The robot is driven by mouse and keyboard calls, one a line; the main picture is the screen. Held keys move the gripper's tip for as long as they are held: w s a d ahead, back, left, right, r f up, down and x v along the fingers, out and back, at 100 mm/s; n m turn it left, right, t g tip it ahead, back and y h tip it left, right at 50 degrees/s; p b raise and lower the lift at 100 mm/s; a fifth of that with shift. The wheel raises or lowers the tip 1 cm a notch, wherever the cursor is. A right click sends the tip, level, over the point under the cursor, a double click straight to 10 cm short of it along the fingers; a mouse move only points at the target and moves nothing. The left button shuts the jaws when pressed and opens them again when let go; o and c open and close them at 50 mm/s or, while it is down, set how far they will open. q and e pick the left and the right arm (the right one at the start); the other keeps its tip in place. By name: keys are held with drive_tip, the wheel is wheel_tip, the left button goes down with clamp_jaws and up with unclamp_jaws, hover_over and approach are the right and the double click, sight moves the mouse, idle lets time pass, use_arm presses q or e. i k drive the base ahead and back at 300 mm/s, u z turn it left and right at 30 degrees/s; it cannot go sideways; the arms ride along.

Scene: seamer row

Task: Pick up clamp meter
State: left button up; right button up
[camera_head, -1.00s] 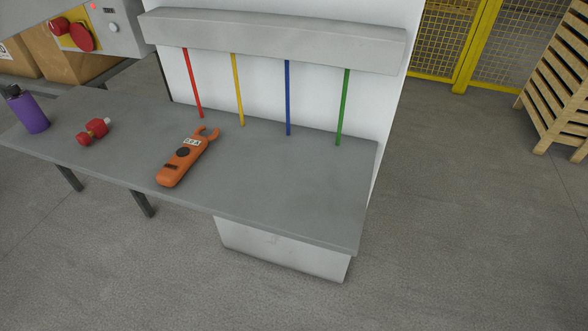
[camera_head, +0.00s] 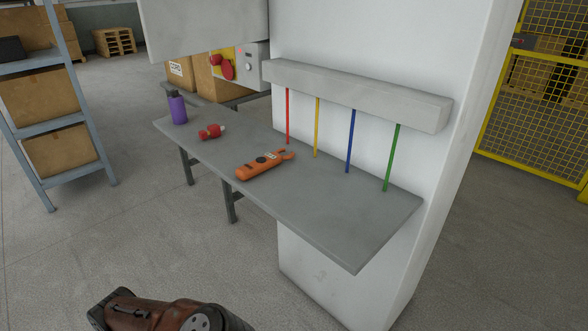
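The orange clamp meter (camera_head: 257,166) lies flat on the grey shelf-like table (camera_head: 330,221), near its middle. Its open-looking jaw end points to the right, toward the coloured rods, and its small display and dark dial face up. Nothing touches it. A brown and black part of my own body shows at the bottom edge, well below the table. No gripper fingers show in this view.
A purple bottle (camera_head: 177,108) and a red object (camera_head: 211,131) stand left of the meter. Red, yellow, blue (camera_head: 350,142) and green (camera_head: 392,157) rods hang behind it from a grey bar (camera_head: 355,96). The table's right end is clear.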

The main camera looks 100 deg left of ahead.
sight(249, 170)
drive_tip(key=i, duration=1.15)
drive_tip(key=u, duration=2)
